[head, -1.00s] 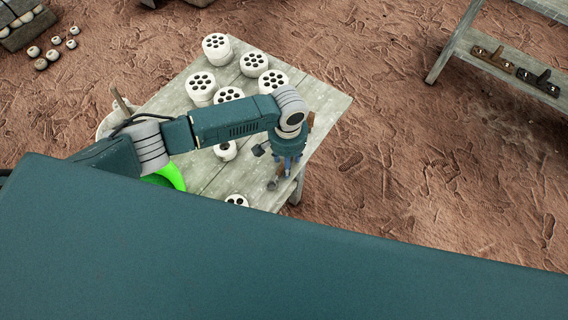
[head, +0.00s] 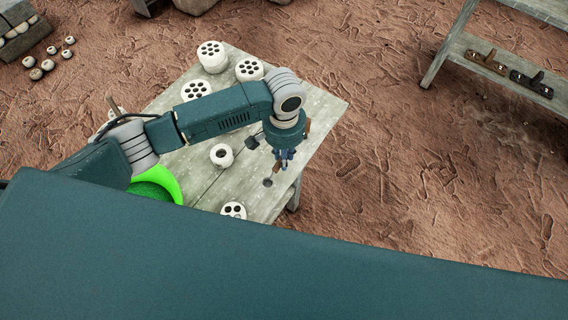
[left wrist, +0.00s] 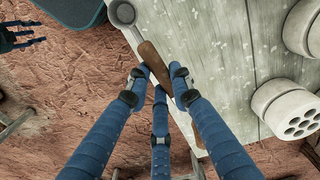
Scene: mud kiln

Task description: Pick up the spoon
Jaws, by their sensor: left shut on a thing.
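The spoon (head: 267,182) has a grey metal bowl and a brown wooden handle. In the left wrist view the spoon's handle (left wrist: 152,59) runs down between the fingertips, and its bowl is at the top edge. My left gripper (head: 284,160) is shut on the handle, near the table's right edge; its blue fingers show large in the left wrist view (left wrist: 162,80). Whether the spoon is clear of the tabletop is hard to tell. My right gripper (left wrist: 38,34) shows at the left wrist view's upper left, with fingers spread and empty.
The weathered table (head: 318,110) carries several white clay pieces with holes, including a small one (head: 222,155) left of the gripper. A bright green bowl (head: 165,180) is at its left. A wooden shelf (head: 455,45) stands at the back right, with bare earth between.

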